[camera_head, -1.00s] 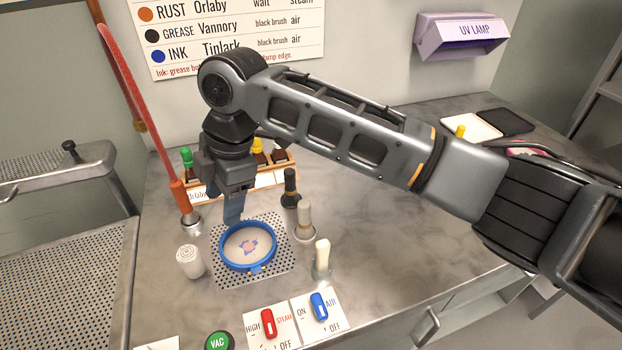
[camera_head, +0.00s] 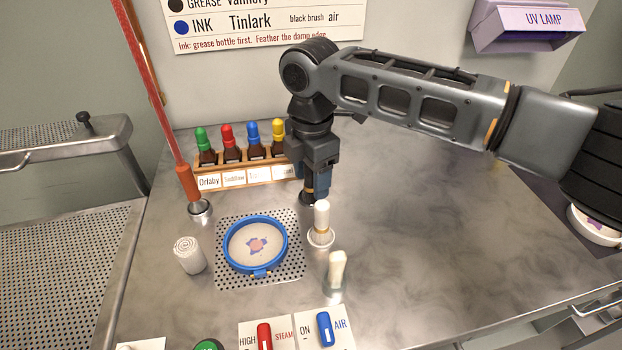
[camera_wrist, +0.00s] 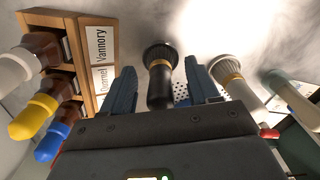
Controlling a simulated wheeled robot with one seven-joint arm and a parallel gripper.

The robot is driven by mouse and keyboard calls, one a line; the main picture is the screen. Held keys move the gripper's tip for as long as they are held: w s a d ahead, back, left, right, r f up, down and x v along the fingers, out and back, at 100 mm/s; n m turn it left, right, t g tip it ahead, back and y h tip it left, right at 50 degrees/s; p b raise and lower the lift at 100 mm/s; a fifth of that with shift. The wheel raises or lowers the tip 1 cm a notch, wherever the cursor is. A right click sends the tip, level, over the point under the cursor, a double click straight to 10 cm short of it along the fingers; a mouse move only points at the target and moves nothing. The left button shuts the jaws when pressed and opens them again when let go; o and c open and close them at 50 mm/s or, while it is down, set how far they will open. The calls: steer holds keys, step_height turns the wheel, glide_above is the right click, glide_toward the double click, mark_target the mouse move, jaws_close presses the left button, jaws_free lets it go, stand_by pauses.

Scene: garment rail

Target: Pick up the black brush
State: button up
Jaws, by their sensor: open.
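The black brush (camera_wrist: 159,82) stands upright in the wrist view, with a dark handle, a tan band and a dark round base. My gripper (camera_wrist: 160,68) is open, its two blue fingers on either side of the brush with a gap to each. In the head view my gripper (camera_head: 318,188) points down over the brush's spot and hides most of it. Only a dark part of the black brush base (camera_head: 308,199) shows below the fingers there. I cannot tell if a finger touches it.
A bottle rack (camera_head: 230,180) is close on the left. A blue hoop (camera_head: 229,263) lies on a perforated plate.

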steer(key=shift+f, duration=0.6)
jaws_close()
steer(key=shift+r, duration=0.1)
steer(key=shift+r, duration=0.45)
step_height(320, 180, up, 3)
steer(key=shift+f+b, duration=0.15)
steer(key=shift+b, duration=0.15)
steer(key=s+d+r, duration=0.6)
steer(key=d+r, duration=0.1)
steer(key=d, duration=0.3)
steer(key=shift+r+b, duration=0.15)
steer(key=shift+b, duration=0.3)
